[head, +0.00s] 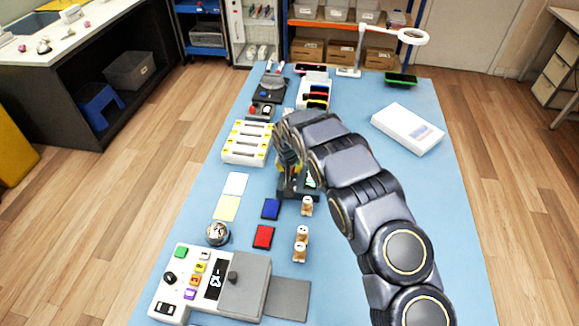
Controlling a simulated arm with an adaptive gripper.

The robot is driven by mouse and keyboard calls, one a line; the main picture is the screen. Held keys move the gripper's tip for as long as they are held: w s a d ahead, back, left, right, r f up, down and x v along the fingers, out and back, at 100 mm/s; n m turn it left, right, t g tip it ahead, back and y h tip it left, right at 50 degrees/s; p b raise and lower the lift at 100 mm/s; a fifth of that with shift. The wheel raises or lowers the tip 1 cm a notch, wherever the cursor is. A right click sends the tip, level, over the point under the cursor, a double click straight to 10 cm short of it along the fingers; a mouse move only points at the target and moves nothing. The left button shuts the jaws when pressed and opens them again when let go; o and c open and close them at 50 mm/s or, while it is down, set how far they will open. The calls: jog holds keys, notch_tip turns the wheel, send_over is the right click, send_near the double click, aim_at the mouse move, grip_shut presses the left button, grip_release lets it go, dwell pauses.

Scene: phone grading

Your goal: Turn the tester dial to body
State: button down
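A white device (182,271) with a dark display, several coloured buttons and a grey block on its right side stands at the front left of the table. It has a small round black knob (170,278) on its left part, and another dark knob (233,277) stands on the grey block. I cannot tell which is the tester dial, and no label for body is readable. My gripper (287,160) is over the middle of the table, well behind this device. It is above a dark stand (284,192), partly hidden by my arm. Its fingertips are too small and dark to read.
A white slotted tray (247,142) lies left of my gripper. A white box (407,128) is at right; the table's right side is mostly clear.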

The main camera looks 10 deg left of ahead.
jog(key=shift+f+m, duration=0.1)
jog(key=shift+m, duration=0.3)
jog(key=c, duration=0.8)
grip_release()
jog(key=shift+a+v, duration=0.2)
jog(key=shift+v, duration=5.85)
